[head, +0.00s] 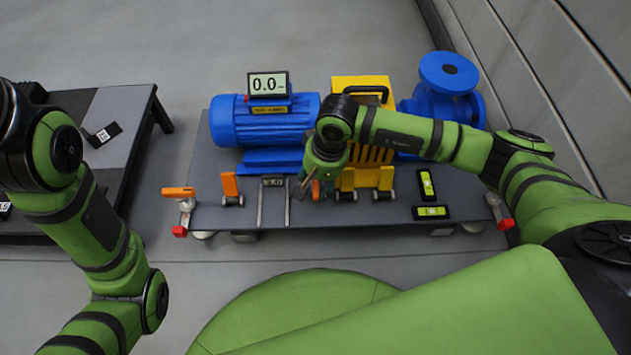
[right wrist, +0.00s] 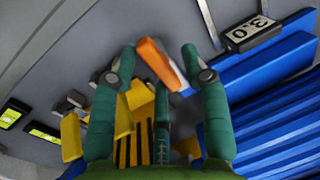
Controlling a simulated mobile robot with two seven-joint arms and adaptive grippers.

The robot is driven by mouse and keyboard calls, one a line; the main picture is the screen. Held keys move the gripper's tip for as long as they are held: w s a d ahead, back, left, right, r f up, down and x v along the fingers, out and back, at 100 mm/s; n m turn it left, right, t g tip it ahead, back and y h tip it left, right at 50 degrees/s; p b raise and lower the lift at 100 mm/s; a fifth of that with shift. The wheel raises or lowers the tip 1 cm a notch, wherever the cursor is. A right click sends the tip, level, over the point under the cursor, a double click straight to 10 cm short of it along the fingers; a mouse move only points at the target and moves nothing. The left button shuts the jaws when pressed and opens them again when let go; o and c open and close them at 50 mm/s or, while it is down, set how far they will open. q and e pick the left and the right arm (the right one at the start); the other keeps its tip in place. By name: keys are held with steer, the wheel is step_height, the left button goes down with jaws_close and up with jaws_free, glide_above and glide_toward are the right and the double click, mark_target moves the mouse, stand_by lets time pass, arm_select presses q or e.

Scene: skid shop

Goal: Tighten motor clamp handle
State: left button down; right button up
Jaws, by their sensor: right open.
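The blue motor (head: 262,122) sits on a grey skid (head: 345,214). An orange clamp handle (head: 316,190) stands at the motor's front right, partly hidden by my right gripper (head: 312,188). Another orange clamp handle (head: 230,186) stands upright at the motor's front left. My left gripper is out of the head view; only its arm shows at left.
A display (head: 268,84) reading 0.0 tops the motor. A yellow guard (head: 361,86) and blue pump (head: 447,85) stand to its right. Yellow handles (head: 385,179), spirit levels (head: 431,212) and a small plate (head: 272,182) line the skid's front. A dark table (head: 112,110) stands left.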

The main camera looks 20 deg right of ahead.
steer(key=shift+a+r, duration=0.1)
jaws_close()
